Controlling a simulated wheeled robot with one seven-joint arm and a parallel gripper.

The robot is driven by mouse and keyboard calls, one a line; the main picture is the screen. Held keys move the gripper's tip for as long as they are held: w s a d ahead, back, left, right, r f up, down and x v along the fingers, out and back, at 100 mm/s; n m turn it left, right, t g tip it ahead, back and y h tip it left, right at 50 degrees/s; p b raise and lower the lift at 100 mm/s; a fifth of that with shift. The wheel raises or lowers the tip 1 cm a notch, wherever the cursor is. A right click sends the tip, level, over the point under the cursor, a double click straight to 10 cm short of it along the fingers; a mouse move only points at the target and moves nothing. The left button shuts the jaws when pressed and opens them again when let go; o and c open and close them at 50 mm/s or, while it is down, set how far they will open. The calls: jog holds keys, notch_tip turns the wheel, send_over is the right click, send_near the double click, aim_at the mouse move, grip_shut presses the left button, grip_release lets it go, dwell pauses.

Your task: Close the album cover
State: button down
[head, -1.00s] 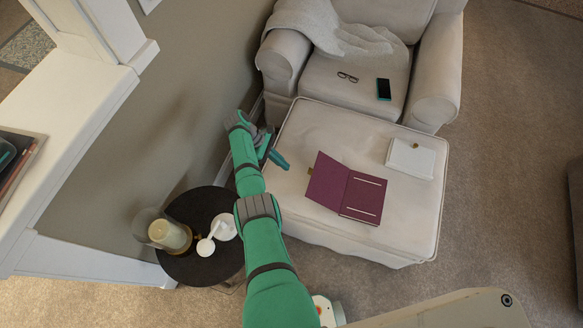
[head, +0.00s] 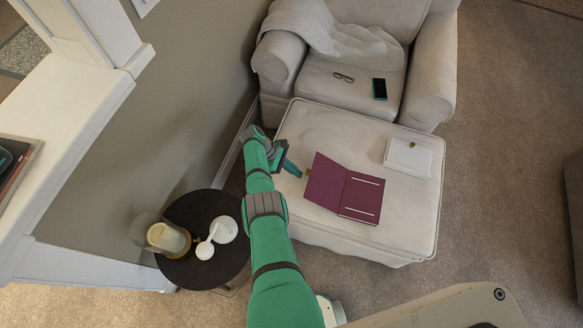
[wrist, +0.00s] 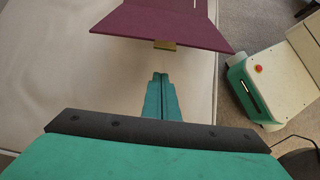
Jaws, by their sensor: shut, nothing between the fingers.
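The purple album (head: 345,190) lies open on the cream ottoman (head: 400,235). Its cover (head: 326,182) is spread to the left, with a small brass-coloured tab on its outer edge. The right half (head: 362,196) shows two pale strips. In the wrist view the cover (wrist: 165,22) is at the top, with the tab (wrist: 165,45) on its near edge. My gripper (head: 296,172) is just left of the cover, over the ottoman. In the wrist view its shut fingers (wrist: 160,78) point at the tab, with a small gap between them. They hold nothing.
A white box or book (head: 408,157) lies on the ottoman right of the album. An armchair (head: 340,95) behind holds glasses (head: 344,77) and a phone (head: 380,89). A round dark side table (head: 205,268) with a candle jar (head: 166,239) stands at left, near the wall.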

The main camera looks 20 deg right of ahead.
jog(key=shift+s+d+r, duration=0.1)
jog(key=shift+d+r, duration=0.15)
jog(key=shift+r, duration=0.35)
jog(key=shift+s+d+r, duration=0.15)
jog(key=shift+d+r, duration=0.15)
jog(key=shift+r, duration=0.25)
jog(key=shift+s+d+r, duration=0.1)
jog(key=shift+d+r, duration=0.15)
jog(key=shift+r, duration=0.35)
jog(key=shift+s, duration=0.1)
